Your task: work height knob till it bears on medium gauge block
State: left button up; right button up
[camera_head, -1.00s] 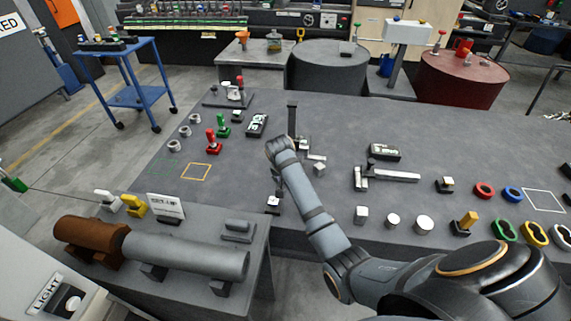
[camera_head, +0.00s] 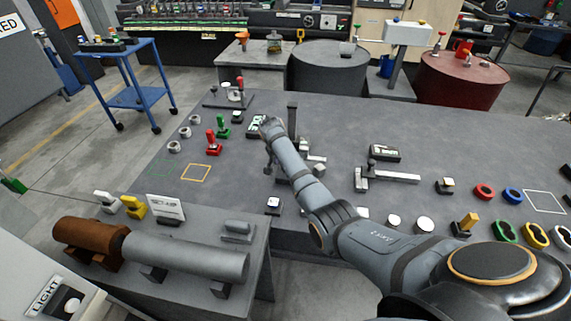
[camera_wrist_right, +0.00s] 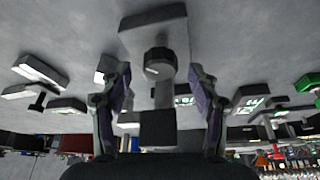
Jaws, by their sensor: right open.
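A height gauge with a dark upright column (camera_head: 292,117) stands on the grey bench beside my right wrist. In the right wrist view a round dark knob (camera_wrist_right: 160,62) with a paler face sits on a light grey part. My right gripper (camera_wrist_right: 160,80) is open, with one finger on each side of the knob's line; I see no clear contact with the knob. In the head view my right arm hides most of that gripper and the lower gauge. I cannot tell which piece is the medium gauge block. My left gripper is not in view.
A slide fixture (camera_head: 390,176) and a dark box (camera_head: 385,153) stand right of my arm. Pale cylinders (camera_head: 424,224) stand near the front edge. Red (camera_head: 211,140) and green (camera_head: 223,127) handled pieces stand left.

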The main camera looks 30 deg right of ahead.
jog(key=shift+w+d+f, duration=0.1)
jog(key=shift+f, duration=0.45)
jog(key=shift+c, duration=0.5)
